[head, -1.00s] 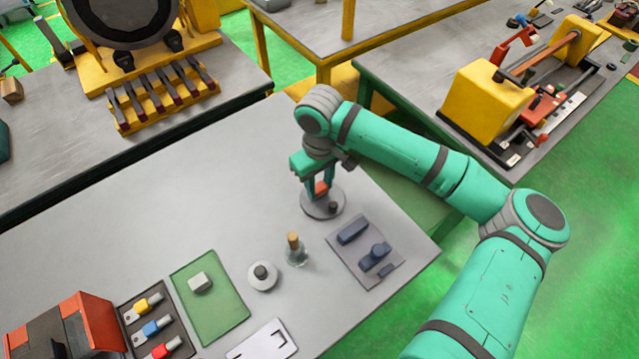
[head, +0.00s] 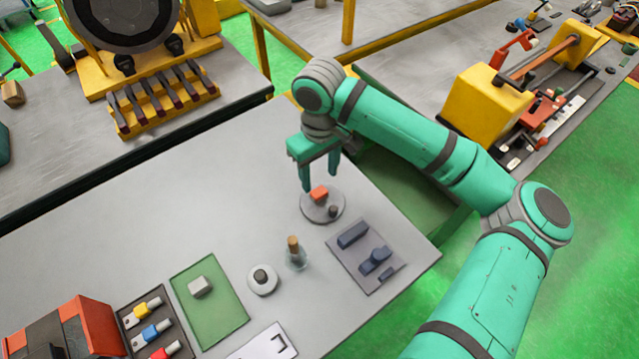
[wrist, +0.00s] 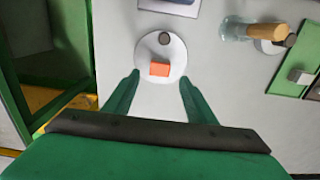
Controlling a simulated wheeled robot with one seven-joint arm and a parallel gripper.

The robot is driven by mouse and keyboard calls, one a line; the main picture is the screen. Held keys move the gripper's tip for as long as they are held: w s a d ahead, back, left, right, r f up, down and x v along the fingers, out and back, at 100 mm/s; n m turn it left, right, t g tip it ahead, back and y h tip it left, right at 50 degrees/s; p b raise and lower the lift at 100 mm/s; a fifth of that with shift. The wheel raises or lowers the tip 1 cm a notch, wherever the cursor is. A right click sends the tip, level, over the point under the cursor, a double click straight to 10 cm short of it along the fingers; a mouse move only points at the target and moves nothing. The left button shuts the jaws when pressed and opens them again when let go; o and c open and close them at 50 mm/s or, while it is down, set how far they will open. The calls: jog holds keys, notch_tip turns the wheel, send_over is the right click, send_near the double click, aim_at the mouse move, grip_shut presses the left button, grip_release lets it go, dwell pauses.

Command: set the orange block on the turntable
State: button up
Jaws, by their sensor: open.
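The orange block (head: 319,194) lies on the grey round turntable (head: 309,212), toward its far side. A small dark knob (head: 333,210) stands on the turntable beside the block. In the wrist view the orange block (wrist: 159,69) rests on the pale disc (wrist: 174,50), with the dark knob (wrist: 164,38) beyond it. My gripper (head: 320,187) is open and empty, raised above the turntable. Its two green fingers (wrist: 158,77) show wide apart in the wrist view, one on each side of the block and clear of it.
A corked glass bottle (head: 296,255) and a white ring-shaped disc (head: 262,280) stand near the turntable. A grey tray with blue parts (head: 388,285) lies to the right, and a green mat with a pale block (head: 225,315) to the left. The table left of the turntable is bare.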

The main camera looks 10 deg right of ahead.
jog(key=shift+r, duration=2.75)
